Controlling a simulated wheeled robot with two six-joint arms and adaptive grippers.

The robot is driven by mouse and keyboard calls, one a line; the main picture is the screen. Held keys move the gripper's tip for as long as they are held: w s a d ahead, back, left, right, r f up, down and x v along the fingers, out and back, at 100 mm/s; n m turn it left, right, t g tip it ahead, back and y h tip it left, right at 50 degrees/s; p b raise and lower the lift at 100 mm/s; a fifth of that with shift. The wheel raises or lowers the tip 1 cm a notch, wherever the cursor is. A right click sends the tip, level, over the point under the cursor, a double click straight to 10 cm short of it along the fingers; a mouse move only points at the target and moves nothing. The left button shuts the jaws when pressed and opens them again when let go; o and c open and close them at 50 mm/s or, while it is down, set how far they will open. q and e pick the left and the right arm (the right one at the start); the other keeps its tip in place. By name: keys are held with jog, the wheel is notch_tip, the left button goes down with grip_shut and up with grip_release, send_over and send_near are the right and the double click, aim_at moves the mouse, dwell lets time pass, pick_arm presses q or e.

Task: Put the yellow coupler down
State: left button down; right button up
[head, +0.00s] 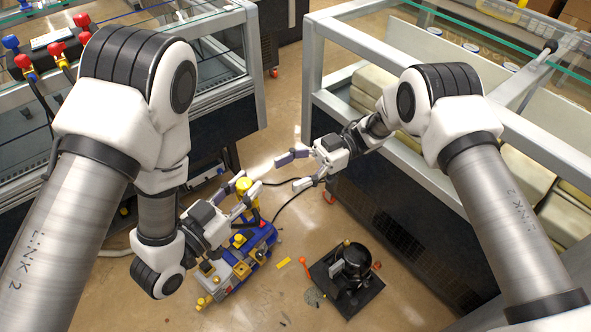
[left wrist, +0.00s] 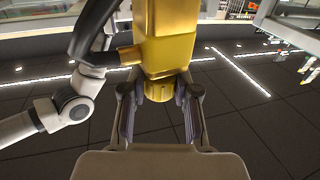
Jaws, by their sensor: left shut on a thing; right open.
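The yellow coupler (head: 244,187) is held between the fingers of my left gripper (head: 251,180), above the blue pump unit (head: 262,236) in the head view. In the left wrist view the yellow coupler (left wrist: 167,38) has a square body with a side stub, and its narrower end sits between the two fingers of the left gripper (left wrist: 160,104). Its far end is cut off by the frame. My right gripper (head: 285,173) is open and empty, a little to the right of the left one.
A black round part stands on a dark square plate (head: 325,283) on the floor, with a yellow strip (head: 283,262) nearby. A glass-topped bench with red and blue knobs (head: 57,48) is at the left. A framed cabinet (head: 313,62) borders the right. Floor between them is mostly bare.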

aim_at(255, 204)
jog(key=x, duration=1.1)
jog(key=shift+s+a, duration=0.15)
jog(key=shift+a, duration=0.05)
jog(key=shift+c, duration=0.4)
grip_shut()
pick_arm(q)
jog(key=c, duration=0.8)
grip_release()
jog(key=shift+s, duration=0.1)
